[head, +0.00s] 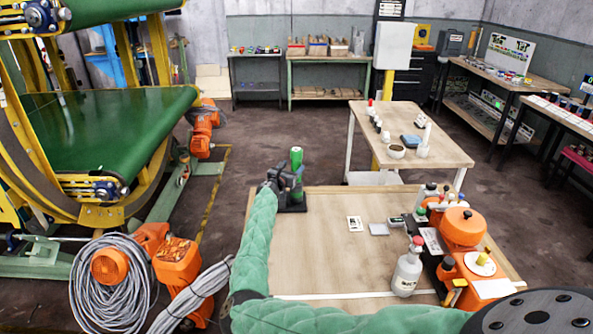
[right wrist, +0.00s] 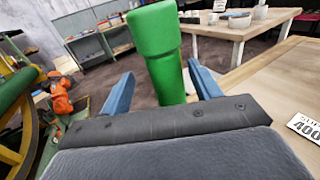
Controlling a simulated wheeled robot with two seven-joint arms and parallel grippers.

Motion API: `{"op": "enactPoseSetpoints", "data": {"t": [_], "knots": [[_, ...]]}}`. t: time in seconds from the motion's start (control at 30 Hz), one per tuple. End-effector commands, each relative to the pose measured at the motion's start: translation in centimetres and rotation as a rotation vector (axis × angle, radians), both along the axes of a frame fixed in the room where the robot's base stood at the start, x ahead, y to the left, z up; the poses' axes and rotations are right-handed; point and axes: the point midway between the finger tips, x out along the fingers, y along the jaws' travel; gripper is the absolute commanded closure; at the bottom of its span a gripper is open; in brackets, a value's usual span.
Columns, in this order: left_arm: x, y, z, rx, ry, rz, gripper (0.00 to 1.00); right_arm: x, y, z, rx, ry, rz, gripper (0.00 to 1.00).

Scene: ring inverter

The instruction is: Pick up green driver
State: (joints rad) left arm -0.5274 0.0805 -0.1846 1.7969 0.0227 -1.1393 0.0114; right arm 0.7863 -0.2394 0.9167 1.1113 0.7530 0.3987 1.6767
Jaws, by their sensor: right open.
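The green driver (head: 296,158) stands upright at the far left corner of the wooden table, over a dark base (head: 293,206). My right gripper (head: 284,178) is at the driver, at the end of my green-sleeved arm. In the right wrist view the green driver (right wrist: 166,60) rises between the two blue fingers of my right gripper (right wrist: 163,85). The fingers are apart, with a gap visible on the left side; the right finger looks close to the driver, and I cannot tell if it touches. The driver's lower part is hidden behind the gripper body. My left gripper is not in view.
The wooden table (head: 330,255) is clear in its middle. Small cards (head: 355,223) lie near its centre. A grey bottle (head: 407,268) and an orange machine (head: 463,228) stand at the right. A green conveyor (head: 95,135) is at the left.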

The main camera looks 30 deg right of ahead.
Motion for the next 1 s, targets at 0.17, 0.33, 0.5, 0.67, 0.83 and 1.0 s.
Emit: {"op": "enactPoseSetpoints", "data": {"t": [0.17,0.33,0.5,0.67,0.83,1.0], "knots": [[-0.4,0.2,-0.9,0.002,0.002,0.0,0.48,0.4,-1.5,0.4,-0.001,0.001,-0.001,0.37],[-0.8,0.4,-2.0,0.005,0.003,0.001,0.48,0.9,-3.1,0.6,0.0,0.002,0.0,0.37],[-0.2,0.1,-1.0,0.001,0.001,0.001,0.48,1.7,-4.1,0.3,0.001,0.001,0.001,0.37],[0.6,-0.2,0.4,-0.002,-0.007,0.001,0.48,2.0,-4.7,0.4,0.0,0.002,0.001,0.37],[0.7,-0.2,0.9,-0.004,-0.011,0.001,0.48,2.1,-4.7,0.4,0.0,0.001,0.001,0.37],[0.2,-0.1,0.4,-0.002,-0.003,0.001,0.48,2.0,-4.7,0.4,0.0,0.001,0.001,0.59]]}}
